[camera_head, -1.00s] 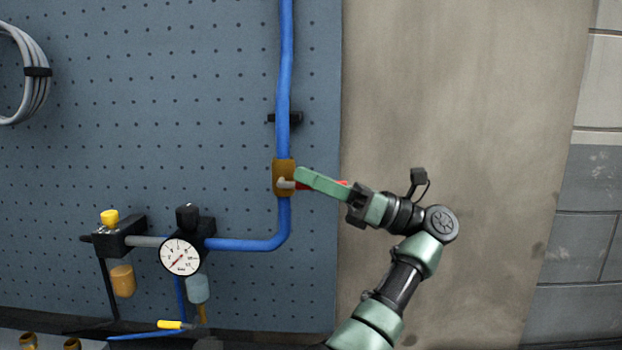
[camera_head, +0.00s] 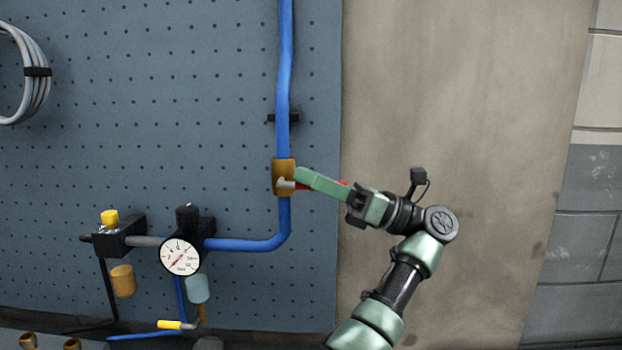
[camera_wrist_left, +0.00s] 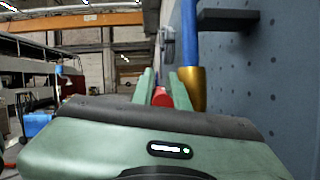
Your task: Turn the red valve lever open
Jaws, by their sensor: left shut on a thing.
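The brass valve body (camera_head: 279,166) sits on the vertical blue pipe (camera_head: 284,65) in the head view; it also shows in the left wrist view (camera_wrist_left: 196,88). Its red lever (camera_head: 343,183) points right, roughly across the pipe, and is mostly hidden behind my fingers. My left gripper (camera_head: 302,176) reaches in from the right, its green fingers shut on the lever close to the valve. In the left wrist view the lever's red end (camera_wrist_left: 162,97) shows between the two fingers. My right gripper is in neither view.
A round pressure gauge (camera_head: 180,257) and a black filter block (camera_head: 120,240) with a yellow knob are mounted lower left. A black pipe clamp (camera_head: 297,118) is above the valve. The bare wall (camera_head: 450,90) on the right is clear.

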